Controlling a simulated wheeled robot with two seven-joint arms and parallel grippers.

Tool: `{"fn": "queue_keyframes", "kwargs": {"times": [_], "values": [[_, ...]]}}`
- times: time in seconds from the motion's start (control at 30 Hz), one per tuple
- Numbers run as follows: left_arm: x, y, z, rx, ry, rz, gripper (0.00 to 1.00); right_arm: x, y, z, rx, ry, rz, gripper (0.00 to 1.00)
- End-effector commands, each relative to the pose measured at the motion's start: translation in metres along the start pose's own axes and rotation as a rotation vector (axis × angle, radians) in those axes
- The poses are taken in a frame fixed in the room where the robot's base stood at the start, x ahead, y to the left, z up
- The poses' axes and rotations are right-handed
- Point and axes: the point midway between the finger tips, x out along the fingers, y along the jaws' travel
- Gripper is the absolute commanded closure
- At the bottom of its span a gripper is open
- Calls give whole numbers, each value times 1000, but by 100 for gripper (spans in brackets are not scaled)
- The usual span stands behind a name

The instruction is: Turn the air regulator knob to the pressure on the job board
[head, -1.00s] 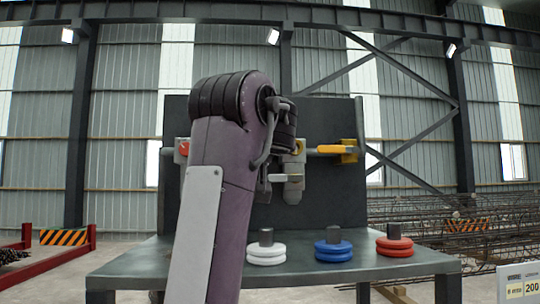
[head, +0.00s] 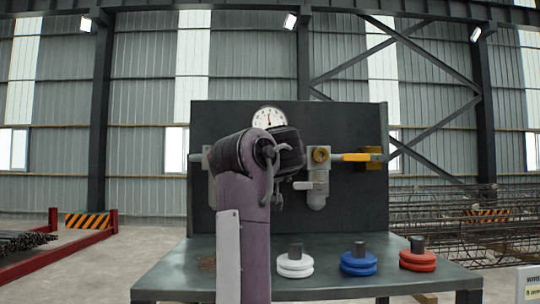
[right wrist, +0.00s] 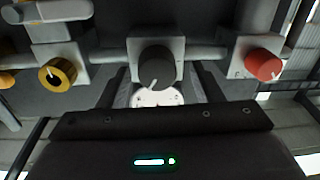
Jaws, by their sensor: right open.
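A dark round knob (right wrist: 157,67) with a white pointer line sits on a grey block in the middle of the right wrist view. My right gripper (right wrist: 158,82) is open, its dark fingers on either side of the knob; I cannot tell if they touch it. Part of a white dial shows below the knob. In the head view, the round gauge (head: 268,117) shows above my purple arm, its needle pointing roughly up. My left gripper is out of view.
A red knob (right wrist: 263,65) and a brass fitting (right wrist: 58,74) flank the dark knob. A yellow-handled valve (head: 358,157) is on the panel's right. White (head: 295,266), blue (head: 358,264) and red (head: 417,261) disc stacks stand on the bench.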

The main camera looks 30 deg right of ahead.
Motion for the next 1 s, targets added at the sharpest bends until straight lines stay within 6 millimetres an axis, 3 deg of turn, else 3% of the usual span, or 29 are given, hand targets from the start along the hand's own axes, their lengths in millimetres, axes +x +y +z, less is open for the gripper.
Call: {"fn": "queue_keyframes", "kwargs": {"times": [0.07, 0.37, 0.7, 0.97, 1.0], "values": [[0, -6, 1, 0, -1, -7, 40, 0, 0, 0, 0, 0, 1, 45], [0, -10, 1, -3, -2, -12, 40, 0, 1, 0, 0, 0, 1, 84], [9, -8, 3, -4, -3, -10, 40, -1, 0, 0, 167, 10, 2, 85], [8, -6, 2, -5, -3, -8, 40, 0, 0, 0, 175, 10, 1, 85], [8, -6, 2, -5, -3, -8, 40, 0, 0, 0, 175, 10, 1, 59]]}}
